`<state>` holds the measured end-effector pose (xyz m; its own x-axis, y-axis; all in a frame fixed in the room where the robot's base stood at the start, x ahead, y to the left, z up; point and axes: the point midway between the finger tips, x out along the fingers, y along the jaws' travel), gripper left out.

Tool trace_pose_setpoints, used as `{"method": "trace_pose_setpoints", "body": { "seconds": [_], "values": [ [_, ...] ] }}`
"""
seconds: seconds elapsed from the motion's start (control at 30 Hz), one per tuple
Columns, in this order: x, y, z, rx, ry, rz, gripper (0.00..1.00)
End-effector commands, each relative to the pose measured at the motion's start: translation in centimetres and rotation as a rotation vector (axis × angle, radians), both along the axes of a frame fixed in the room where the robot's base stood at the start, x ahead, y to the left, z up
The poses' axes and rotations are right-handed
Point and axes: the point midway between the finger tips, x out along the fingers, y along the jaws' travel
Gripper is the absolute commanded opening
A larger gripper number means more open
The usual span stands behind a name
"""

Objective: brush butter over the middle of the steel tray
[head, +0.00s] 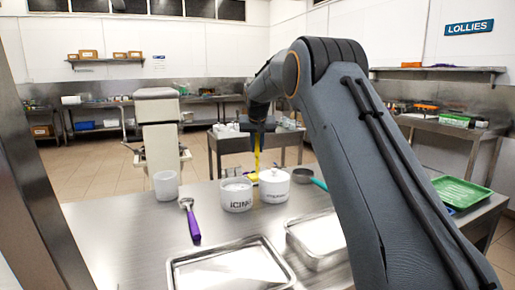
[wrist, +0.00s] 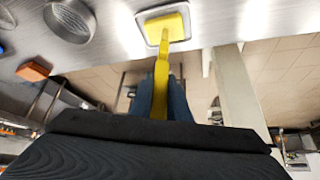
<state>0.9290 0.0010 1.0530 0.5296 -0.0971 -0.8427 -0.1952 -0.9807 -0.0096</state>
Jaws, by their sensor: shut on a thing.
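My gripper (head: 257,128) is at the far side of the steel table, shut on a yellow brush (head: 257,152) that hangs downward. In the wrist view the brush handle (wrist: 161,70) runs from between the fingers to a small square dish (wrist: 145,31) with yellow butter (wrist: 166,27). The brush end is over or in the dish; I cannot tell if it touches. In the head view this spot is partly hidden behind the white pots. A shallow steel tray (head: 180,276) lies empty at the near edge. A second steel pan (head: 315,238) lies right of it, partly behind my arm.
The icing pot (head: 236,194), another white pot (head: 273,186) and a white cup (head: 166,184) stand near the brush. A purple-handled scoop (head: 190,222) and a teal-handled metal cup (head: 303,175) lie nearby. A green tray (head: 462,191) is at right. The table's left part is clear.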

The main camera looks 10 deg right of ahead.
Motion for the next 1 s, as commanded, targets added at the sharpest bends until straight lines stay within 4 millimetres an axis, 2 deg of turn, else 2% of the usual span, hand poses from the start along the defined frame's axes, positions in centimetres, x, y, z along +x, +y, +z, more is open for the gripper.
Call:
{"method": "trace_pose_setpoints", "body": {
  "seconds": [0.7, 1.0],
  "values": [
    [0.0, 0.0, 5.5, 0.0, -0.003, 0.001, 0.0],
    [0.0, 0.0, 5.7, 0.0, -0.001, 0.0, 0.0]
  ]
}}
